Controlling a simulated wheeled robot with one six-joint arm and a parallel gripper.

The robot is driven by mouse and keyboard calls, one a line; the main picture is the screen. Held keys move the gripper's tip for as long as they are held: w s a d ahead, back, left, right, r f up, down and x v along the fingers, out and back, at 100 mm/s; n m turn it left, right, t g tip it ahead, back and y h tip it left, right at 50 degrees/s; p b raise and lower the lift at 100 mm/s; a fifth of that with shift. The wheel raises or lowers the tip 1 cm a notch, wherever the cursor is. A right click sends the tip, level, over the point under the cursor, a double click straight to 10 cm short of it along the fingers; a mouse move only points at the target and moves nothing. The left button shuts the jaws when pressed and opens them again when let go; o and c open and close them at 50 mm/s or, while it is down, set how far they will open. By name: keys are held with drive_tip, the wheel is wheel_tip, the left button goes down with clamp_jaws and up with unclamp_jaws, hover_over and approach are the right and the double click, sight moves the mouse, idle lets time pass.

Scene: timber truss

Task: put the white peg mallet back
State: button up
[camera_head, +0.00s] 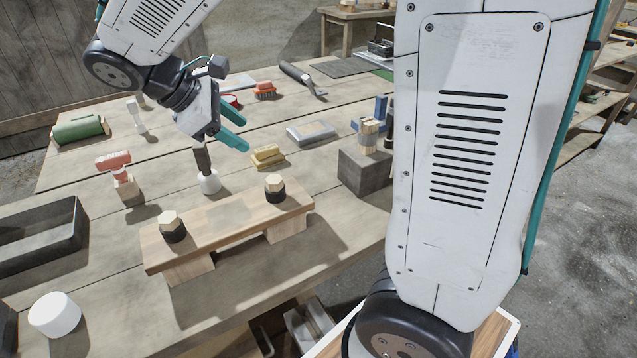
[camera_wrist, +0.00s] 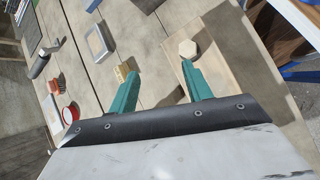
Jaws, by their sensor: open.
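Two things could be the white peg mallet, and I cannot tell which. A dark upright handle with a white rounded lower end (camera_head: 209,183) stands behind the plank stand. My gripper (camera_head: 240,130) is open and empty, its teal fingers apart above the table, to the right of the dark handle. In the wrist view my gripper (camera_wrist: 158,76) has a hexagonal peg top (camera_wrist: 187,48) beyond the right finger.
The plank stand (camera_head: 226,230) carries two dark-collared hexagonal pegs. A red mallet-like tool (camera_head: 113,160) stands in a wooden block. A dark tray (camera_head: 40,245), white cylinder (camera_head: 55,315), green roll (camera_head: 80,130), yellow sponge-like block (camera_head: 267,156) and grey box (camera_head: 366,170) surround my gripper.

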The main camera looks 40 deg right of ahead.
drive_tip(key=s+d+m+t+y, duration=0.1)
drive_tip(key=s+m+y, duration=0.6)
drive_tip(key=s, duration=1.4)
drive_tip(key=m+t, duration=0.1)
drive_tip(key=m, duration=0.3)
drive_tip(key=shift+s+f+y, duration=0.35)
drive_tip(key=shift+y, duration=0.05)
